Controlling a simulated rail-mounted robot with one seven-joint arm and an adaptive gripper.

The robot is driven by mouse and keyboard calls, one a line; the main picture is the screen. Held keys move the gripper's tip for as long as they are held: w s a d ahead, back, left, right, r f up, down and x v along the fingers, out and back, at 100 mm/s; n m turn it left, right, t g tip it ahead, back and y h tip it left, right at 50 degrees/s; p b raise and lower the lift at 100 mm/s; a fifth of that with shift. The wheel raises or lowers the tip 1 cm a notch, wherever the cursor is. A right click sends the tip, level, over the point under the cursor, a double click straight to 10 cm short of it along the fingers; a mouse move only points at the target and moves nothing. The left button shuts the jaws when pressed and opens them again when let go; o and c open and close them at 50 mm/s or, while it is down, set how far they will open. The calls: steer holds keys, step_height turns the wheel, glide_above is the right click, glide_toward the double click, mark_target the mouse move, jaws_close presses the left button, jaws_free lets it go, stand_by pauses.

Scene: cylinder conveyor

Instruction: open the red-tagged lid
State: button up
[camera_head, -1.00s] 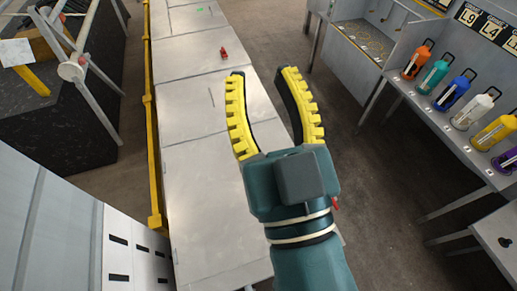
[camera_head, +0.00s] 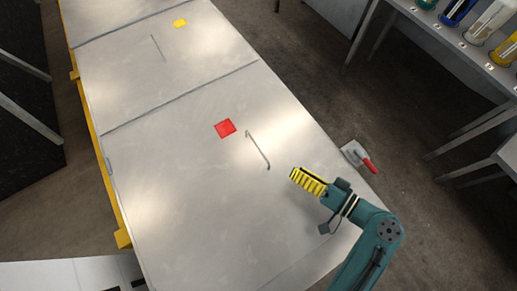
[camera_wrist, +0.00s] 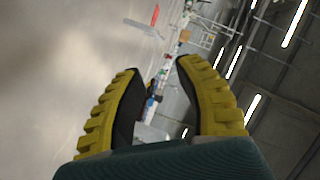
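The red-tagged lid (camera_head: 180,190) is a broad flat metal panel in the head view, lying shut. Its red square tag (camera_head: 225,128) sits just left of a thin bar handle (camera_head: 258,150). My gripper (camera_head: 294,178) is to the right of and below the handle, apart from it, with its yellow fingers pointing left toward it. In the wrist view my fingers (camera_wrist: 157,67) are spread apart with nothing between them. A red patch (camera_wrist: 155,14), apparently the tag, and a thin bar (camera_wrist: 143,27), apparently the handle, lie beyond the fingertips against the metal surface.
A neighbouring lid with a yellow tag (camera_head: 180,23) and its own handle (camera_head: 158,47) lies farther back. A trowel-like tool with a red handle (camera_head: 370,165) is by the right edge. A shelf with coloured bottles (camera_head: 490,18) stands at upper right. The lid surface is clear.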

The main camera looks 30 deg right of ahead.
mark_target(258, 147)
steer(key=x, duration=1.5)
steer(key=shift+b, duration=0.35)
steer(key=shift+d, duration=0.1)
steer(key=shift+s, duration=0.1)
jaws_close()
